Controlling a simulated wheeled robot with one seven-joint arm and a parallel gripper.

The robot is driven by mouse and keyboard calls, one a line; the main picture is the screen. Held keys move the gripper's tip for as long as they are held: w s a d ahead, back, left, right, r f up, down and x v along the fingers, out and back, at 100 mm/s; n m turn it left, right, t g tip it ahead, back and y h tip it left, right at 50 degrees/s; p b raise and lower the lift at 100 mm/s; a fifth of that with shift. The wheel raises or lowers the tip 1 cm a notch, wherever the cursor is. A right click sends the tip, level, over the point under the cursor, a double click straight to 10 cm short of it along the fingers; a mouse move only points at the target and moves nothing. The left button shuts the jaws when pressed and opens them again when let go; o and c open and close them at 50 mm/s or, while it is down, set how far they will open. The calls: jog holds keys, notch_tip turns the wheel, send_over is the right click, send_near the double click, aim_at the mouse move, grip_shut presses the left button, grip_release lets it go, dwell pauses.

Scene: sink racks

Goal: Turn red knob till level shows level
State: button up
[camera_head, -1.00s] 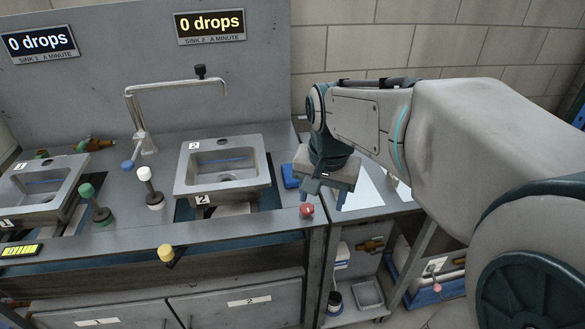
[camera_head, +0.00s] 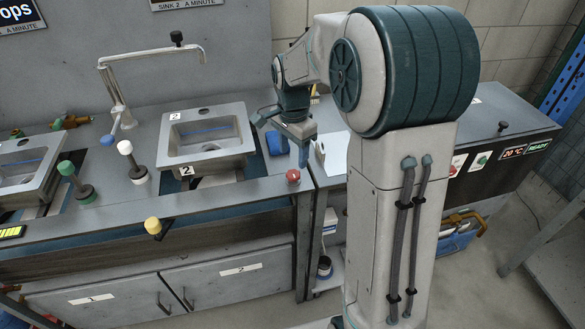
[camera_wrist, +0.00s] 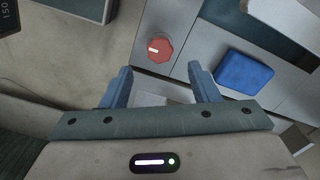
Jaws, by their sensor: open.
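The red knob (camera_head: 293,176) sits on the front edge of the bench, right of sink 2. In the wrist view the red knob (camera_wrist: 153,47) is eight-sided, with a white mark on its left part. My gripper (camera_head: 302,155) hangs just above and behind the knob in the head view. In the wrist view my gripper (camera_wrist: 161,80) has its two blue fingers wide apart with nothing between them; the knob lies beyond the fingertips, apart from them. A small display with yellow bars (camera_head: 11,232) is cut off at the left edge of the head view.
A blue block (camera_head: 277,143) lies close to the gripper, beside the sink 2 basin (camera_head: 205,163). A tall tap (camera_head: 112,85) rises behind. A dark box with a temperature display (camera_head: 515,152) stands at the right.

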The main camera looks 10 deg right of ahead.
aim_at(293, 173)
notch_tip(293, 173, down, 6)
jog(key=shift+f, duration=0.15)
jog(key=shift+c, duration=0.2)
jog(key=c, duration=0.9)
